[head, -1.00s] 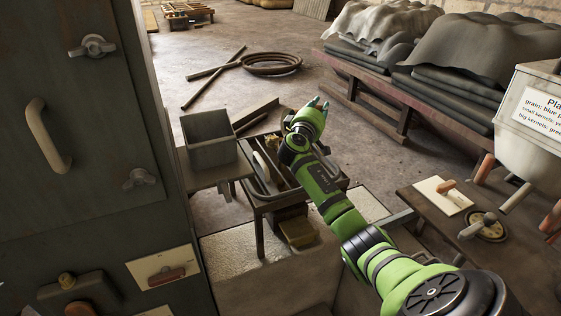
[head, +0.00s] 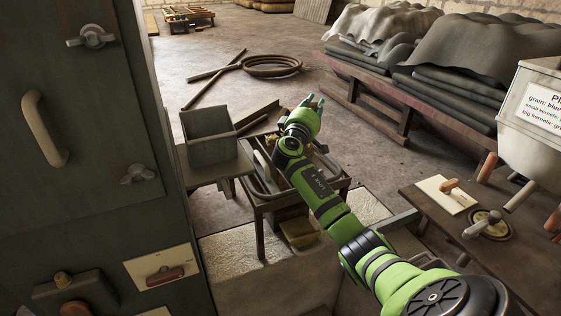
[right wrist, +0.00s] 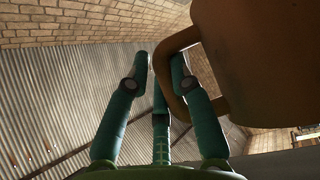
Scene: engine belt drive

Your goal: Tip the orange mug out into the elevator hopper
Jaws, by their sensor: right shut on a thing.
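The orange mug (right wrist: 262,62), brown-orange in shade, fills the upper right of the right wrist view. Its looped handle (right wrist: 163,66) passes between the teal fingers of my right gripper (right wrist: 158,72), which is shut on it. In the head view my right gripper (head: 314,102) is beyond the small stand, seen from behind; I cannot make out the mug there. A grey open-topped box (head: 209,151) stands left of the gripper, apart from it; it may be the elevator hopper, but no label shows. My left gripper is out of view.
A tall dark cabinet (head: 95,110) fills the left. A stand with a tray (head: 258,193) is under my right forearm. A pale bin with a placard (head: 540,118) and a low wooden table (head: 440,218) are at right. Covered stacks (head: 440,60) line the back right.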

